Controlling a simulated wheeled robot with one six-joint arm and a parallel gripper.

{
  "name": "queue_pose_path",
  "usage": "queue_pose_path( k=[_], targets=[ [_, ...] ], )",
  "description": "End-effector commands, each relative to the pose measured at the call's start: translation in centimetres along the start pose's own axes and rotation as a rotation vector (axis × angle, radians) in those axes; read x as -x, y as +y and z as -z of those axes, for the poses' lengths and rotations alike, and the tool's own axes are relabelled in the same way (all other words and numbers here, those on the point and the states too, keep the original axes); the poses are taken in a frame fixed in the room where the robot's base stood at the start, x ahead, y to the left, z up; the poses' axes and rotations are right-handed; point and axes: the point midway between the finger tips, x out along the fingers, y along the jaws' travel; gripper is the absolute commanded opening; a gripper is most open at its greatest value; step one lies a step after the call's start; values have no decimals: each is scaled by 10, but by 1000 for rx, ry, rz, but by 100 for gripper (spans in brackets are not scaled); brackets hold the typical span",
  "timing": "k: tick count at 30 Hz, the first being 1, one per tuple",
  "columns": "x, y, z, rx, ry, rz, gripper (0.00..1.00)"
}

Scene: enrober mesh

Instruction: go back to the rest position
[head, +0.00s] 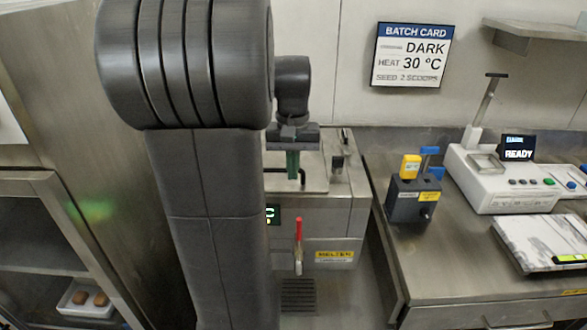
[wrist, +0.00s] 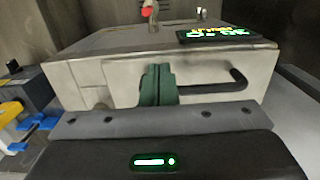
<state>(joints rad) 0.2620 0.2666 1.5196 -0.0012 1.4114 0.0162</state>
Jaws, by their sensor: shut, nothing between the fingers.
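My gripper (head: 292,164) is over the melter's top in the head view, partly hidden behind my arm. In the wrist view its green fingers (wrist: 157,85) are together with nothing between them. They appear in front of the melter's lid (wrist: 110,75) and beside its black bar handle (wrist: 215,86). I cannot tell whether the fingers touch the handle. The melter (head: 335,225) is a steel box with a red-handled tap (head: 299,232) and a green display.
A dark block with a yellow piece (head: 410,167) and blue handles stands on the right bench. A white machine (head: 500,180) reads READY. A tray (head: 545,243) lies in front of it. The batch card (head: 411,54) hangs on the wall. A shelf (head: 540,28) juts out at upper right.

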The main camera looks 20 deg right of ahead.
Motion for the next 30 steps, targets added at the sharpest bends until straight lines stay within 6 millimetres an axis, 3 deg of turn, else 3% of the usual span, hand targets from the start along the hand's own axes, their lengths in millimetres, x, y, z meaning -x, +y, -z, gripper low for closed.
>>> queue_pose_path(
  k=[6,12,18,30],
  targets=[
    [56,0,-2,0,8,-1,0],
    [88,0,-4,0,6,-1,0],
    [101,0,-5,0,5,-2,0],
    [98,0,-5,0,4,-2,0]
  ],
)
